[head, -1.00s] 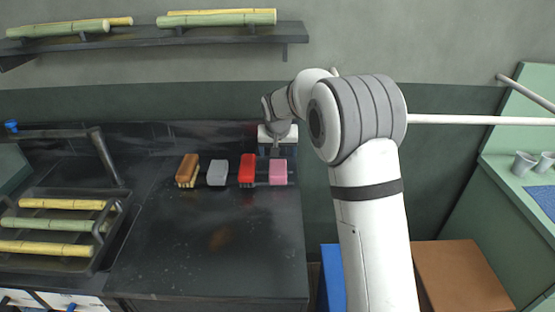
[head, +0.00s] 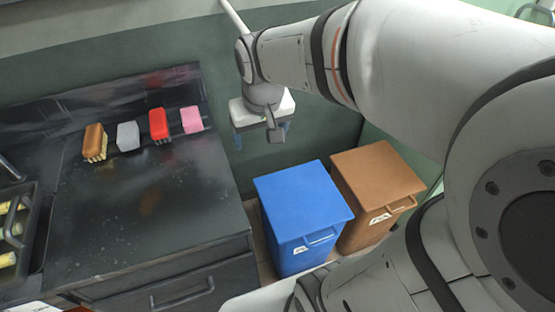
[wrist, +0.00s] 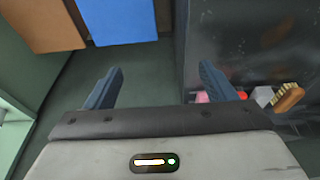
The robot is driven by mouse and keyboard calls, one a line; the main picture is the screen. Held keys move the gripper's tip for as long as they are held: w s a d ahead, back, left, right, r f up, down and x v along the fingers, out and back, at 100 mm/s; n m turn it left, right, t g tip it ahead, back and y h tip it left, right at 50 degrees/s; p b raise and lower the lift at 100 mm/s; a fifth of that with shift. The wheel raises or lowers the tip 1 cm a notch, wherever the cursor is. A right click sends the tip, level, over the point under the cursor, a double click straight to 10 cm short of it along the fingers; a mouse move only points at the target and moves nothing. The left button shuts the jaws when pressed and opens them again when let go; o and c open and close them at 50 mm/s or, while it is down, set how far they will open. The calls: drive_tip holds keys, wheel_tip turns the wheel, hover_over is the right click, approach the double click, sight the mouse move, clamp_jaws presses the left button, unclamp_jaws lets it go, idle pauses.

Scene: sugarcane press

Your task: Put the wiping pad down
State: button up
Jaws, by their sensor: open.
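A row of cleaning pieces stands at the back of the dark counter (head: 150,215): a brown brush (head: 95,142), a grey block (head: 128,136), a red brush (head: 158,125) and a pink block (head: 192,120). I cannot tell which one is the wiping pad. My gripper (head: 262,136) hangs right of the counter, apart from the row, its fingers pointing down. In the wrist view its two fingers (wrist: 161,72) are spread with nothing between them. The row also shows there at the right, with the brown brush (wrist: 289,97) clearest and the pink block partly hidden by a finger.
A blue lidded bin (head: 302,205) and a brown lidded bin (head: 377,185) stand right of the counter, below my arm. A dark rack with cane (head: 22,225) is at the left edge. The counter's front is clear.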

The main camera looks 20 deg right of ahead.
drive_tip(key=s+d+f, duration=0.1)
drive_tip(key=s+f, duration=0.1)
drive_tip(key=s, duration=0.7)
drive_tip(key=shift+d+f+g, duration=0.15)
drive_tip(key=shift+f+g, duration=0.05)
drive_tip(key=shift+g, duration=0.1)
drive_tip(key=shift+r, duration=0.1)
drive_tip(key=shift+r+p, duration=0.4)
drive_tip(key=shift+p, duration=0.05)
drive_tip(key=shift+o, duration=0.2)
